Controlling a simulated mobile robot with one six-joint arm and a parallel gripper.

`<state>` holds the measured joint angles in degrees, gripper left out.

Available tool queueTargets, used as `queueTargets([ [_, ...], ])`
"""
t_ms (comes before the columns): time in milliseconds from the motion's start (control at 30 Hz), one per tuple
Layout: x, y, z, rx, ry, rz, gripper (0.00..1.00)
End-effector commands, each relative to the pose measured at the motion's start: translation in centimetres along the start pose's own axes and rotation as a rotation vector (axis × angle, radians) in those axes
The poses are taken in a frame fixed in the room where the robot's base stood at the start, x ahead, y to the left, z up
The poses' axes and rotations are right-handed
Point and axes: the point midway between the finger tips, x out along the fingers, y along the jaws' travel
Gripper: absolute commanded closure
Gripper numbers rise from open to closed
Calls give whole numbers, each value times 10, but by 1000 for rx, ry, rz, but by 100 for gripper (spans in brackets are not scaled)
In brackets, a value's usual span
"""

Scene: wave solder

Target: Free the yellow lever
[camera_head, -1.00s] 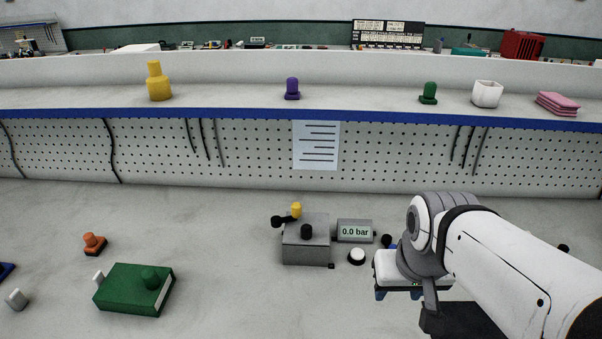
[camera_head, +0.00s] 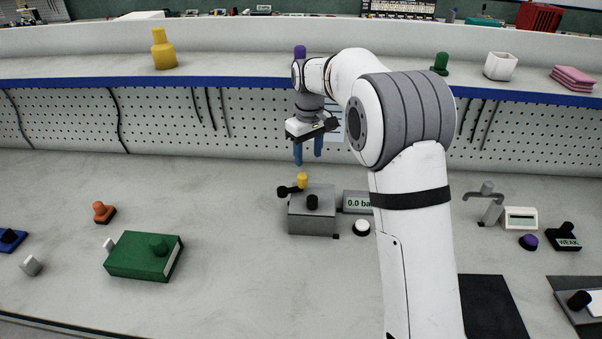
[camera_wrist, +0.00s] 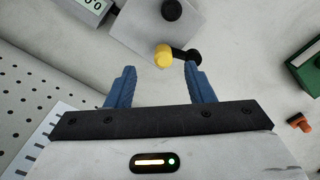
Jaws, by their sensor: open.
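The yellow lever (camera_head: 302,180) stands at the back of a grey box (camera_head: 312,222) on the bench. A black knobbed arm (camera_head: 289,190) lies beside the lever at its left; whether the two touch is unclear. My gripper (camera_head: 308,160) points down above and just behind the lever, open and empty, with blue fingers apart. In the wrist view the yellow lever (camera_wrist: 163,56) shows beyond and between the fingertips, with the black arm (camera_wrist: 187,55) next to it.
A gauge reading 0.0 bar (camera_head: 356,202) and a white button (camera_head: 361,227) stand right of the box, partly near my arm. A green box (camera_head: 145,258) and an orange knob (camera_head: 103,211) are at left. The pegboard wall (camera_head: 160,120) is close behind my gripper.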

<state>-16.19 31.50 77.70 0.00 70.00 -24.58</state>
Motion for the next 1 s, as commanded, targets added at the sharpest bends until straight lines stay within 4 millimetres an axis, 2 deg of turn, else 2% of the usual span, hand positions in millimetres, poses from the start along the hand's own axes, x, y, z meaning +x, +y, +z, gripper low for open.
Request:
queueTargets([
  [100, 12, -3, -16, -34, -11, -5, 52],
  [200, 18, -3, -21, -44, -14, -7, 52],
  [633, 80, -3, -20, -43, -14, -7, 52],
  [800, 91, -2, -19, -42, -13, -6, 52],
  [1000, 93, -2, -19, -42, -12, -6, 52],
])
